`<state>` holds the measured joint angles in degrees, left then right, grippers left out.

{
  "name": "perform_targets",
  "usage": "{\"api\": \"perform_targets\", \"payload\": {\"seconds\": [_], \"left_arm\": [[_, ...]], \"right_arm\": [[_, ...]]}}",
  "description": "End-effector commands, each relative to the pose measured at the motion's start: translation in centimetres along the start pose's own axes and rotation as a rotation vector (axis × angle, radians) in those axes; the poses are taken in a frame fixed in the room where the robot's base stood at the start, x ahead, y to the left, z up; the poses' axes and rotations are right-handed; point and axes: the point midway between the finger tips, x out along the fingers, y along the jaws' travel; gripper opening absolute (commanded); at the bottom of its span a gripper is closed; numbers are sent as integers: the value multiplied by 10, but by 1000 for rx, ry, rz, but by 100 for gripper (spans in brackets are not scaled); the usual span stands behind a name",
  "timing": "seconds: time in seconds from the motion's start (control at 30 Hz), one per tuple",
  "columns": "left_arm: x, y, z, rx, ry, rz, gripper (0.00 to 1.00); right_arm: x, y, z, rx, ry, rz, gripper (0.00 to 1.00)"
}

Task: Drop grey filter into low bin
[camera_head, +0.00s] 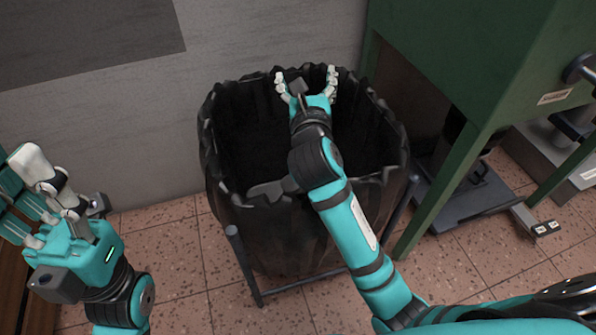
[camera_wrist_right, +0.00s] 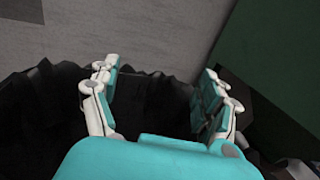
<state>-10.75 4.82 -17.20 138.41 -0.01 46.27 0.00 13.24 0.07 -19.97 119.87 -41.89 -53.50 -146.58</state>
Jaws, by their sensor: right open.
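The low bin (camera_head: 235,215) is a round container with a crumpled black lining, standing on the floor in a dark frame. Its rim also shows in the right wrist view (camera_wrist_right: 45,85). My right gripper (camera_head: 306,75) is open over the far part of the bin's mouth. In the right wrist view the fingers (camera_wrist_right: 158,82) are spread with nothing between them. I cannot make out a grey filter in either view; the bin's inside is dark and partly hidden by my right arm. My left gripper (camera_head: 22,195) is at the left edge, away from the bin, its fingers apart and partly cut off.
A grey wall (camera_head: 270,35) stands behind the bin. A green machine frame (camera_head: 460,60) rises close on the right, with a dark metal base (camera_head: 470,200) under it. The tiled floor (camera_head: 185,270) is clear left of the bin. A brown wooden edge (camera_head: 12,290) shows at lower left.

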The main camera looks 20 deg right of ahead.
Motion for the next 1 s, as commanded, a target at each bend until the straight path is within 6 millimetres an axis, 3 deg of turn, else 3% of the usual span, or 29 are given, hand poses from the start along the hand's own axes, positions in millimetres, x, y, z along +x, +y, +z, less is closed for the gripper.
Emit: {"api": "perform_targets", "payload": {"seconds": [0.27, 0.7, 1.0], "left_arm": [[0, 0, 0, 0, -1, 0, 36], [0, 0, 0, 0, -1, 0, 36], [0, 0, 0, 0, -1, 0, 36]], "right_arm": [[-9, 0, -2, -2, 4, 1, 79], [-96, 0, -1, 1, 3, 2, 79], [-120, 0, 0, 0, 1, 0, 79]]}}
